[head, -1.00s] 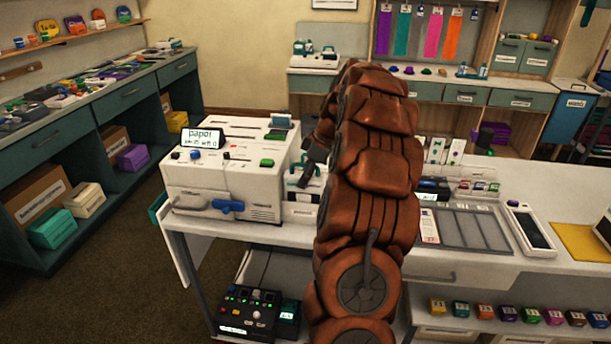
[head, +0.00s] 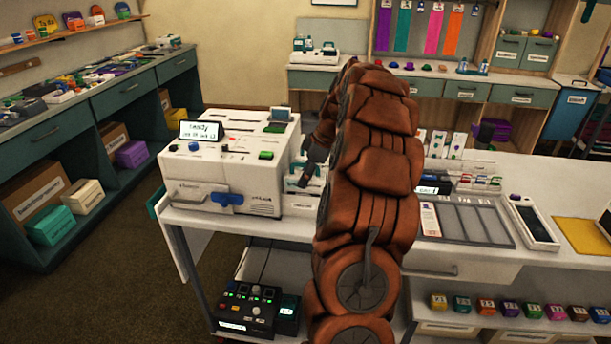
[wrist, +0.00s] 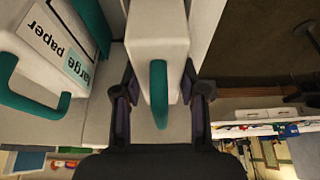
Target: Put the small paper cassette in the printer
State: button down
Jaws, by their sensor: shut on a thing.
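The printer (head: 228,165) is a white box with a tilted display and a blue front latch, on the left end of the counter in the head view. In the wrist view my gripper (wrist: 160,88) has its two dark fingers on either side of a teal handle on a white cassette (wrist: 158,30), and it is shut on it. No label shows on this cassette. Beside it lies a wider white cassette (wrist: 60,30) labelled "large paper", with its own teal handle. In the head view my arm hides most of the gripper and the held cassette, just right of the printer.
The white counter (head: 570,185) carries a grey sorting tray (head: 465,224), a white tablet-like device (head: 533,225) and a yellow sheet (head: 583,238) on the right. A dark control box (head: 248,308) sits below the printer. Open floor lies left of the counter.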

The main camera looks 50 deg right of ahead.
jog(key=c, duration=0.6)
grip_release()
jog(key=v, duration=1.2)
dwell(0.6)
